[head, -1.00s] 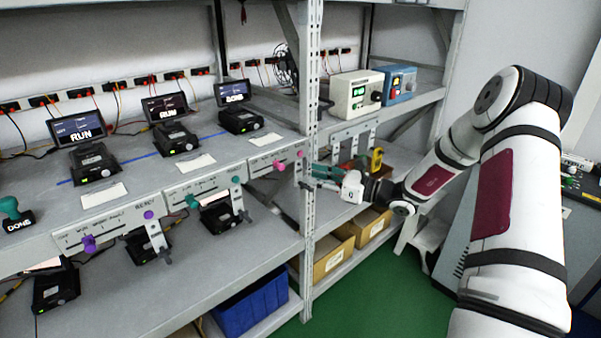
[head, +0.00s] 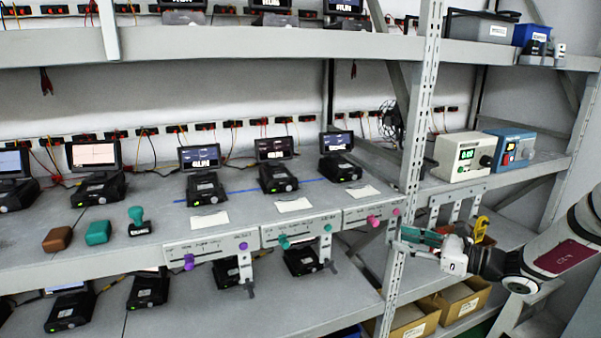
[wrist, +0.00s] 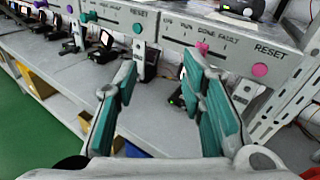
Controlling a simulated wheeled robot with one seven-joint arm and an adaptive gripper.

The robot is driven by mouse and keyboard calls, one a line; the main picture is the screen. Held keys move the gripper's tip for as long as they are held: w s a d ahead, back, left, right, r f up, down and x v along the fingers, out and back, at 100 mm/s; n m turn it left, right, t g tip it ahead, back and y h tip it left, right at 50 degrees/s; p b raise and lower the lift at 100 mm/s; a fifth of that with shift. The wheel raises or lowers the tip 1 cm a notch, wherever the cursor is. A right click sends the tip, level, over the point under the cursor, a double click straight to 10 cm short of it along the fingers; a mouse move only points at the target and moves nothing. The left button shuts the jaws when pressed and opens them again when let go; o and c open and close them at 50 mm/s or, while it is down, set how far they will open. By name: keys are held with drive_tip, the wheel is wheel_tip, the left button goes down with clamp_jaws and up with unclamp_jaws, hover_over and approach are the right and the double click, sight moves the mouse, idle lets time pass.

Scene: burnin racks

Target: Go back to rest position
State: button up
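My gripper (head: 432,243) is at the right in the head view, in front of the rack's upright post and right of the slider panels. In the wrist view my gripper (wrist: 165,110) shows its two teal-padded fingers spread wide apart with nothing between them. The fingers appear apart from the panel. My arm reaches in from the right edge of the head view.
The rack's upright post (head: 411,150) stands close to my gripper. Several black devices with screens stand on the middle shelf. A teal stamp (head: 138,220) and two blocks sit at the left. Cardboard bins (head: 462,301) are below my gripper. Green floor is clear in the wrist view (wrist: 25,120).

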drive_tip(key=s+a+r+n+g+h, duration=0.2)
drive_tip(key=s+a+r+n+g, duration=0.25)
drive_tip(key=s+a+n, duration=0.3)
drive_tip(key=s+a+r+n+g+h, duration=0.25)
drive_tip(key=s+a+n+g, duration=0.35)
drive_tip(key=s, duration=0.3)
drive_tip(key=s+d+r+n+t+h, duration=0.1)
drive_tip(key=s+r+n+t+h, duration=0.1)
drive_tip(key=s, duration=0.7)
drive_tip(key=s+d+r+n+t+h, duration=0.2)
drive_tip(key=s+r+n+h, duration=0.3)
drive_tip(key=s+n, duration=0.3)
drive_tip(key=shift+s+n+h, duration=0.4)
drive_tip(key=shift+n+h, duration=0.15)
drive_tip(key=shift+n, duration=0.2)
